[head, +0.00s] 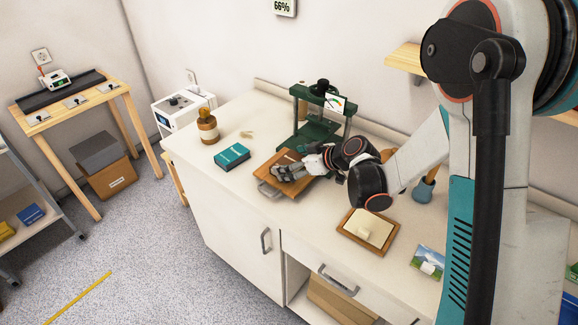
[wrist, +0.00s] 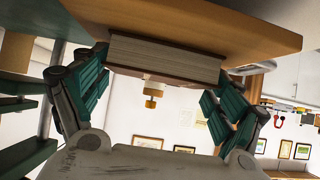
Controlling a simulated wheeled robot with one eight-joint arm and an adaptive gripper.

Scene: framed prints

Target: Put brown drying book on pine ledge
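The brown book (wrist: 165,58) shows in the wrist view, which is upside down; its pale page block faces me and it sits on a wooden board (wrist: 268,40). My gripper (wrist: 165,80) has its teal fingers apart, one towards each side of the book; I see no firm contact. In the head view my gripper (head: 280,172) is low over the wooden board (head: 265,160) with a metal handle, and it hides most of the book. A pale wooden ledge (head: 402,58), probably the pine one, is on the back wall at upper right, partly behind my arm.
A green press (head: 318,112) stands just behind the board. A teal book (head: 232,156) and an amber bottle (head: 207,127) are to the left. A framed tray (head: 352,240) and a picture card (head: 428,262) lie to the right. Clear counter lies between them.

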